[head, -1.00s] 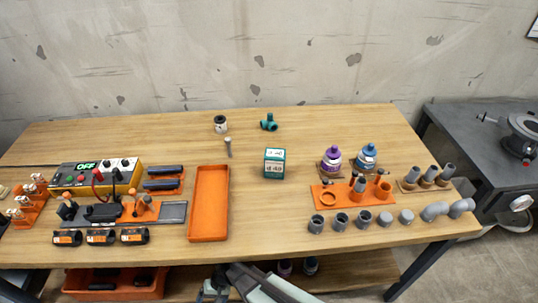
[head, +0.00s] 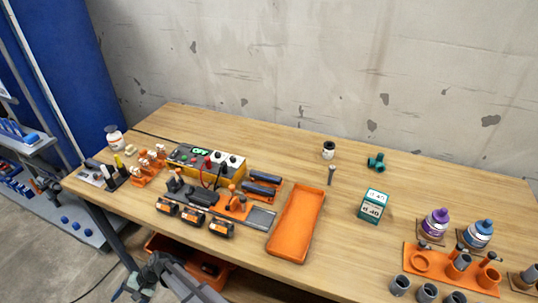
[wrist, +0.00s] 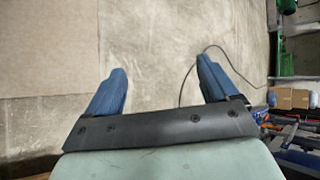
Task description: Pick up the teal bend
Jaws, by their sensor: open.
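The teal bend (head: 376,161) is a small teal pipe fitting. It lies near the back edge of the wooden bench, right of centre in the head view. My gripper (wrist: 160,78) shows in the wrist view with its two blue fingers spread apart and nothing between them. It faces a bare concrete floor, and the bend is not in that view. In the head view part of my arm shows at the bottom, in front of the bench and far from the bend.
A white-and-black roll (head: 328,150), a grey upright piece (head: 331,175) and a teal-and-white box (head: 374,205) stand near the bend. An orange tray (head: 297,222) lies in front. Purple (head: 436,223) and blue (head: 479,234) bottles stand right. Bench around the bend is clear.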

